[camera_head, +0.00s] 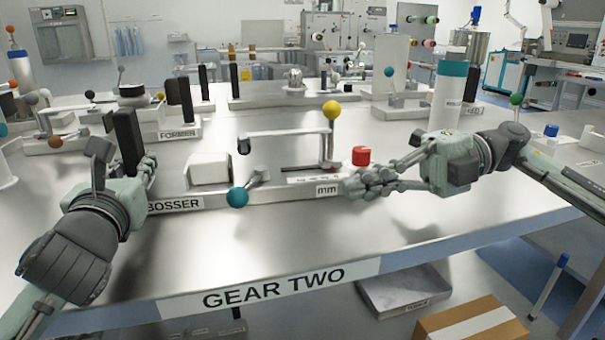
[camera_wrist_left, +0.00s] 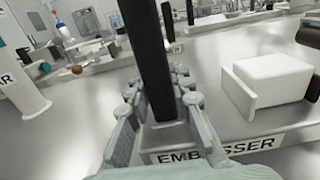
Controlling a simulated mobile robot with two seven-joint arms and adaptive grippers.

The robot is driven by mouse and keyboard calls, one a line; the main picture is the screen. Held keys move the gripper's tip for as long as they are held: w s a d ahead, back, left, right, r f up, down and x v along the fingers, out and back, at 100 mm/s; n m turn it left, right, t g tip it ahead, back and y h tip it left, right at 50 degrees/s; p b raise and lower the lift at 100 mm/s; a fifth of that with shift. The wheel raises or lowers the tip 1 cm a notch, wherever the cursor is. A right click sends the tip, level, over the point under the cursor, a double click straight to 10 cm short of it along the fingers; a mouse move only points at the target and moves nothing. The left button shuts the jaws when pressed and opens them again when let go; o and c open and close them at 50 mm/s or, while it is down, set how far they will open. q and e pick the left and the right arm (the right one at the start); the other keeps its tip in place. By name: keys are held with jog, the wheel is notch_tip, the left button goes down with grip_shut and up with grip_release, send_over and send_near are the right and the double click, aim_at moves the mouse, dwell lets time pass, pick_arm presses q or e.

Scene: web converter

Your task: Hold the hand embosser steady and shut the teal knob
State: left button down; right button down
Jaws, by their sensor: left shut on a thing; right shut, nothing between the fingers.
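The hand embosser is a long metal base (camera_head: 275,193) with an EMBOSSER label, a white block (camera_head: 209,168) and a black upright handle (camera_head: 127,138) at its left end. The teal knob (camera_head: 237,197) is a ball on a short metal arm at the base's front edge, pointing toward the front left. My left gripper (camera_head: 146,170) is shut on the black handle, which stands between its fingers in the left wrist view (camera_wrist_left: 150,60). My right gripper (camera_head: 352,186) is shut and empty at the base's right end, right of the teal knob; whether it touches the base is unclear.
A yellow ball (camera_head: 331,110) tops a post behind the teal knob, and a red cap (camera_head: 361,156) stands beside the right gripper. A white cylinder with teal bands (camera_head: 447,95) stands behind the right arm. The table front (camera_head: 290,260) before the embosser is clear.

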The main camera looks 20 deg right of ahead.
pick_arm(q)
jog(key=shift+d+f+p, duration=0.25)
jog(key=shift+f+p, duration=0.05)
jog(key=shift+p, duration=0.45)
pick_arm(e)
jog(key=shift+r, duration=0.7)
pick_arm(q)
jog(key=c, duration=1.4)
grip_release()
jog(key=shift+r, duration=0.1)
jog(key=shift+o, duration=0.6)
jog(key=shift+r, duration=0.15)
jog(key=shift+a, duration=0.1)
jog(key=s, duration=0.7)
jog(key=shift+s+a, duration=0.2)
jog(key=shift+a, duration=0.05)
